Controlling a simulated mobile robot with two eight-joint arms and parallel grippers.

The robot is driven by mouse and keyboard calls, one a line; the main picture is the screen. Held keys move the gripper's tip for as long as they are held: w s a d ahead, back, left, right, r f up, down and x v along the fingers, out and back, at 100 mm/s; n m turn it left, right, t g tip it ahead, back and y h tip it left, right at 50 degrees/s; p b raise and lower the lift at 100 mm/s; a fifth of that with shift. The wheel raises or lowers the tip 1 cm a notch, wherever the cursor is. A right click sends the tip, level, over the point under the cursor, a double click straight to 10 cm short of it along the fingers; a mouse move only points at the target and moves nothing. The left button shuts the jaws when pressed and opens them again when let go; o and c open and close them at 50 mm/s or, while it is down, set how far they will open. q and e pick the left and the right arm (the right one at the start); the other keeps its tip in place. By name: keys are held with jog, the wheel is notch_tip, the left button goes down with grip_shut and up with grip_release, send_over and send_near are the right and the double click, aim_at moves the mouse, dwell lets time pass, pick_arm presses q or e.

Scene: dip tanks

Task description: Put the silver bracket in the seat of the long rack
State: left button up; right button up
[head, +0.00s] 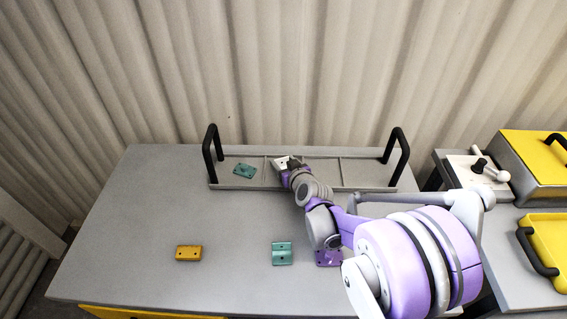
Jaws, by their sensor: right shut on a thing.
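The long rack (360,187) is a shallow grey tray with a black handle at each end, near the back of the table. Thin dividers split it into seats. My right gripper (289,166) is over the rack, just right of its left divider, and is shut on the silver bracket (280,162). Only a pale part of the bracket shows beside the jaws. I cannot tell whether it touches the rack floor. A teal bracket (243,171) lies in the rack's left seat. My left gripper is not in view.
On the grey table (130,215) in front of the rack lie a yellow bracket (188,253), a second teal bracket (281,253) and a purple bracket (328,258) partly behind my right arm. To the right are a lever box (470,166), a yellow-lidded tank (535,153) and a yellow tray (550,222).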

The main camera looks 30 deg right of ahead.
jog(key=shift+f, duration=0.1)
jog(key=o, duration=1.4)
jog(key=shift+s+r, duration=0.15)
jog(key=shift+r, duration=0.1)
jog(key=p+v, duration=0.2)
jog(key=v, duration=0.9)
jog(key=shift+s+r, duration=0.15)
jog(key=shift+s, duration=0.15)
